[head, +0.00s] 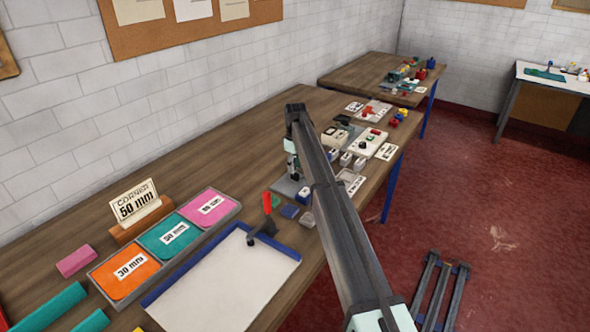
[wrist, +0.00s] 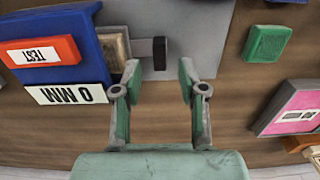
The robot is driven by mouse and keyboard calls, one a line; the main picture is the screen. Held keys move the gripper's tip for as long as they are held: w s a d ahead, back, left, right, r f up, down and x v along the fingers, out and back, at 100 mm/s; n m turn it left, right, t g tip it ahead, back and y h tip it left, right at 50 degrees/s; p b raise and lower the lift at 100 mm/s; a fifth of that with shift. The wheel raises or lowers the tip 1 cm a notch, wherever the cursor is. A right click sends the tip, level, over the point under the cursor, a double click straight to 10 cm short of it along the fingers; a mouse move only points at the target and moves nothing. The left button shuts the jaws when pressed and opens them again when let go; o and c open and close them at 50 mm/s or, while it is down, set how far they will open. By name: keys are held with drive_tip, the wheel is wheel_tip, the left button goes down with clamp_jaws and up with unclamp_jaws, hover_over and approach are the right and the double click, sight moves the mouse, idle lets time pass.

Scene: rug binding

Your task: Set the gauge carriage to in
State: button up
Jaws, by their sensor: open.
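My gripper (wrist: 160,80) is open in the wrist view, its green-padded fingers apart with nothing between them. Just beyond the fingertips, a black tab (wrist: 160,54) on a grey stem stands over a grey plate (wrist: 195,40). The stem comes from a small tan block (wrist: 115,48) beside a blue body (wrist: 70,75) with a red TEST label and a white label ending in "0 MM". This looks like the gauge and its carriage; I cannot read its setting. In the head view my gripper (head: 294,172) is above the grey plate (head: 283,187), partly hidden by my arm.
A green block (wrist: 268,43) lies right of the plate in the wrist view, and a pink-topped tray (wrist: 297,110) farther right. Several small items crowd the bench beyond.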

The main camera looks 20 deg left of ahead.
drive_tip(key=shift+f+p, duration=0.3)
drive_tip(key=shift+f, duration=1.35)
clamp_jaws()
